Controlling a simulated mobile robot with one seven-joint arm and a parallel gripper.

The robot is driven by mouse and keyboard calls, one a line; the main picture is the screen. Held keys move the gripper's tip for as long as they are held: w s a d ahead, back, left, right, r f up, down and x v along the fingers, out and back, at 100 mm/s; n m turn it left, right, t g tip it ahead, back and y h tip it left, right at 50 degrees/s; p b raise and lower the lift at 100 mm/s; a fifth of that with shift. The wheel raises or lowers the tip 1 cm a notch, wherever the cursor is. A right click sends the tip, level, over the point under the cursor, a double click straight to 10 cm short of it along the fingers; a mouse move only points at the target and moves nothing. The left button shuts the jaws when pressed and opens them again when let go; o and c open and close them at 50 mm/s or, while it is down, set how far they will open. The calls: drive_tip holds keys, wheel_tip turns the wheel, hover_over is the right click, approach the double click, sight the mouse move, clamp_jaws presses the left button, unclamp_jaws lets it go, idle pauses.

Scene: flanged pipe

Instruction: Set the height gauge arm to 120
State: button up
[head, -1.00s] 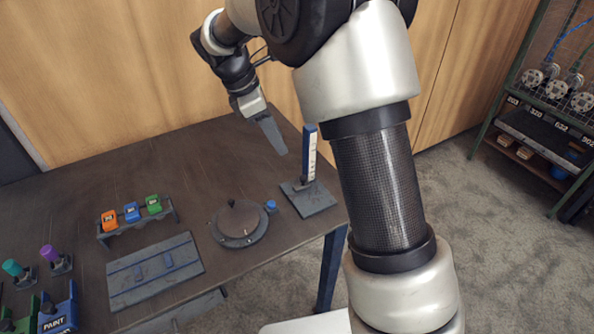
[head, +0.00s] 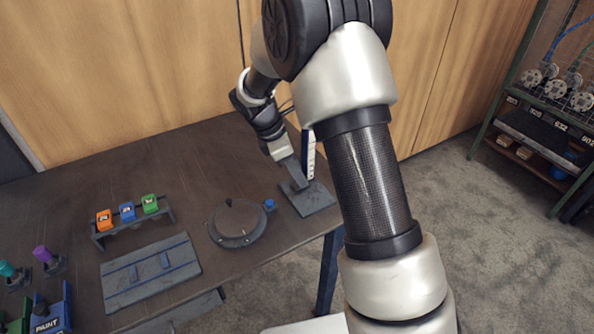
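The height gauge stands at the right end of the dark table, with a grey base plate (head: 315,203) and an upright blue column carrying a white scale (head: 311,160). My gripper (head: 301,185) points down in front of the column, its fingertips low and close above the base plate. It covers the lower part of the column and the place where the gauge arm would be. I cannot see the gauge arm or read the scale marks. The fingers show as one narrow grey shape, so whether they are open, shut or touching the gauge cannot be told.
A round dark flanged disc (head: 237,223) lies left of the gauge, with a small blue knob (head: 269,204) between them. A flat grey plate (head: 150,273) and a rack (head: 132,223) with orange, blue and green blocks are further left. The table's back area is clear.

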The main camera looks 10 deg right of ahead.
clamp_jaws()
wheel_tip(320, 180, up, 12)
drive_tip(key=p, duration=0.9)
drive_tip(key=shift+f, duration=0.1)
unclamp_jaws()
wheel_tip(320, 180, up, 16)
hover_over(297, 184)
drive_tip(key=a, duration=0.7)
drive_tip(key=shift+s+d+p, duration=0.15)
drive_tip(key=shift+s+p, duration=0.05)
drive_tip(key=shift+p, duration=0.15)
